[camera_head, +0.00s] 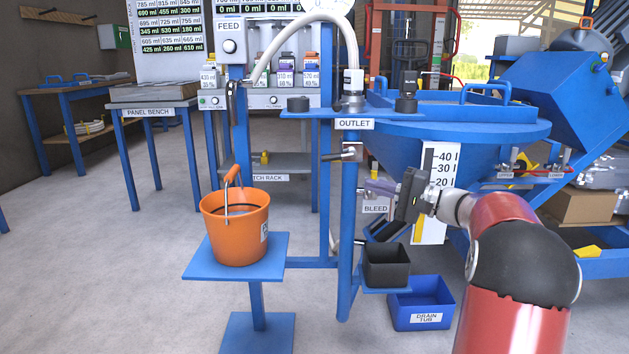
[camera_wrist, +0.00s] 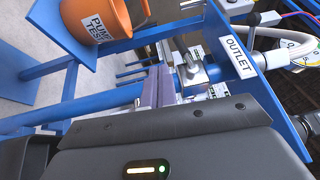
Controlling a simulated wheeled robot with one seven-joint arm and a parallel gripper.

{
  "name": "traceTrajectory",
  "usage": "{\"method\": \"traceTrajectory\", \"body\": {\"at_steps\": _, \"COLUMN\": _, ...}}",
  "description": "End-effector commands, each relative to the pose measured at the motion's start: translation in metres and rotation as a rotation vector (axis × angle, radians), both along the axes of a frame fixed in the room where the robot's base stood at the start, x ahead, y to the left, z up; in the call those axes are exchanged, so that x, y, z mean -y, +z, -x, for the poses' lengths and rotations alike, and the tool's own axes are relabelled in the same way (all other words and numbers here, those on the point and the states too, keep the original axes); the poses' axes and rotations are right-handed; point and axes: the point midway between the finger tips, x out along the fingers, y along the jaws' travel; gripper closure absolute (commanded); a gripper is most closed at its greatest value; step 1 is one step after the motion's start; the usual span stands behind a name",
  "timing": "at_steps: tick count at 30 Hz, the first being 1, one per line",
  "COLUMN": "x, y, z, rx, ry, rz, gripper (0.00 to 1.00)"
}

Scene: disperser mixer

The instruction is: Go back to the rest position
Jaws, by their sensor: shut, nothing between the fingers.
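My gripper (camera_head: 370,188) is shut and empty. Its fingers point left, at the blue outlet post (camera_head: 349,235), close to the BLEED label (camera_head: 375,209) and below the OUTLET label (camera_head: 354,124). I cannot tell whether the fingertips touch anything there. In the wrist view the closed fingers (camera_wrist: 158,86) lie together in the middle, beside a metal valve block (camera_wrist: 197,72). My arm comes in from the lower right, in front of the blue hopper (camera_head: 450,132).
An orange bucket (camera_head: 236,230) stands on a blue stand to the left. A small black box (camera_head: 386,265) and a blue drain tub (camera_head: 421,303) lie below my gripper. A level scale (camera_head: 433,205) hangs behind my wrist. The left floor is open.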

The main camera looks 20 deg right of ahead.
Motion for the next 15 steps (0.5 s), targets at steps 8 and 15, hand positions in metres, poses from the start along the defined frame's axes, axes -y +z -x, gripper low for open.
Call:
{"method": "traceTrajectory", "body": {"at_steps": 8, "x": -0.084, "y": -0.010, "z": 0.030, "rx": -0.145, "ry": 0.099, "rz": 0.191, "gripper": 1.00}}
{"method": "traceTrajectory", "body": {"at_steps": 15, "x": -0.189, "y": -0.059, "z": 0.136, "rx": -0.362, "ry": 0.218, "rz": 0.657, "gripper": 1.00}}
